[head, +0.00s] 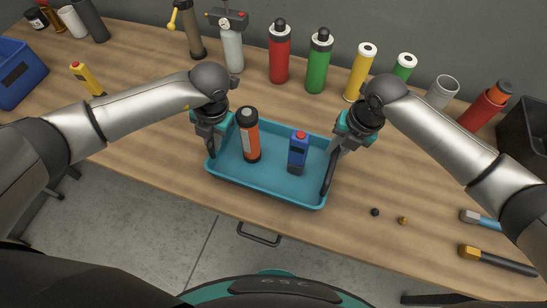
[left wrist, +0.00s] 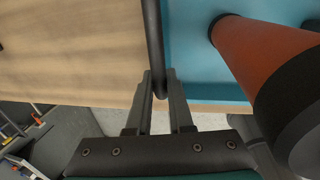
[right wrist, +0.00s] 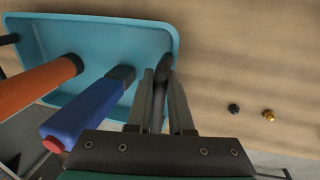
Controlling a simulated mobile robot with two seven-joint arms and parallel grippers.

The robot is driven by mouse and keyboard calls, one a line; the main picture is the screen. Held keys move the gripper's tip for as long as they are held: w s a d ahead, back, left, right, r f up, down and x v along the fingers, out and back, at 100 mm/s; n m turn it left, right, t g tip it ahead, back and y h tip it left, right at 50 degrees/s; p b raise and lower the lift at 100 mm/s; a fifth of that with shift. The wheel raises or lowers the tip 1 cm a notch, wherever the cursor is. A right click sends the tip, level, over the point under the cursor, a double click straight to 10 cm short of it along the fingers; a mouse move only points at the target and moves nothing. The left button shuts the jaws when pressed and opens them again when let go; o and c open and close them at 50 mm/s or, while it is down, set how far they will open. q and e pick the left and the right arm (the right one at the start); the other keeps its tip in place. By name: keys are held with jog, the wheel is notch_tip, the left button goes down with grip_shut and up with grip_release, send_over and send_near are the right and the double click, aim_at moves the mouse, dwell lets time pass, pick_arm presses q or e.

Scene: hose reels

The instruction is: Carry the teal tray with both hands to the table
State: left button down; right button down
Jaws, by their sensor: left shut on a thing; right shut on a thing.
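The teal tray (head: 265,190) is over the wooden bench, close to its front edge; I cannot tell whether it touches the top. An orange bottle with a black cap (head: 251,140) and a blue device with a red button (head: 298,153) stand inside it. My left gripper (head: 212,150) is shut on the dark handle at the tray's left end, also seen in the left wrist view (left wrist: 158,90). My right gripper (head: 334,155) is shut on the dark handle at the right end, also seen in the right wrist view (right wrist: 162,92).
The wooden bench (head: 150,150) carries a red bottle (head: 279,55), a green bottle (head: 319,65) and a yellow tube (head: 360,75) behind the tray. Two small knobs (head: 375,212) and two tool handles (head: 485,258) lie to the right. A blue bin (head: 18,75) stands far left.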

pick_arm(q)
jog(key=shift+r, duration=0.2)
pick_arm(e)
jog(key=shift+r, duration=0.3)
